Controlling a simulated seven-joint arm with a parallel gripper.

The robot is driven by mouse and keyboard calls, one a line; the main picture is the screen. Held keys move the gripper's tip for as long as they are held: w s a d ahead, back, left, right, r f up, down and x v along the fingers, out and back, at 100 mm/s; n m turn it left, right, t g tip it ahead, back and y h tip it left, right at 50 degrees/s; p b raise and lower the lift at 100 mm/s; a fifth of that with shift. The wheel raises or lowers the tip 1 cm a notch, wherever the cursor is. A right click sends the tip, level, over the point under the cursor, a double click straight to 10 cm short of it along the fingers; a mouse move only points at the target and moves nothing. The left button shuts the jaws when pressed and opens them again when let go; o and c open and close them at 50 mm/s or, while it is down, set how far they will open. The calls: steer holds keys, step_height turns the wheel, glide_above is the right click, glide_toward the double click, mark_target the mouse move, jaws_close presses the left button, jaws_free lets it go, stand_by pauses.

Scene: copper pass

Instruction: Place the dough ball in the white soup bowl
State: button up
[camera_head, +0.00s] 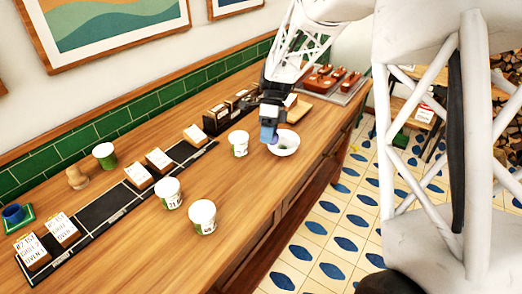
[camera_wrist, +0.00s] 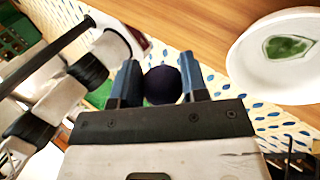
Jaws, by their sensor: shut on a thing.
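The dough ball (camera_wrist: 163,86) is a dark purple ball held between the two blue fingers of my gripper (camera_wrist: 160,70). In the head view my gripper (camera_head: 267,135) points down at the left side of the white soup bowl (camera_head: 290,150), and a small bit of purple shows at its tip. The bowl is round, with a green patch on its inner floor. It also shows in the wrist view (camera_wrist: 243,72) at the upper right, apart from the ball. Whether the ball is over the bowl's rim or beside it I cannot tell.
A white and green cup (camera_head: 239,145) stands just left of the bowl. Two more cups (camera_head: 169,194) (camera_head: 203,219) stand nearer. Ticket blocks sit along a black rail (camera_head: 105,207). A tray with reddish-brown items (camera_head: 331,83) lies behind. The counter's front edge is close right of the bowl.

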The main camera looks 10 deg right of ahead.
steer(key=w+d+r+m+g+h, duration=0.1)
steer(key=w+d+r+m+g, duration=0.1)
steer(key=w+d, duration=0.3)
steer(key=w, duration=0.4)
steer(key=shift+d+r+m, duration=0.25)
steer(key=shift+d+m, duration=0.05)
steer(key=shift+d, duration=0.1)
steer(key=shift+f, duration=0.25)
glide_above(278, 147)
steer(key=shift+f, duration=4.65)
steer(key=o, duration=1)
step_height(278, 147, up, 7)
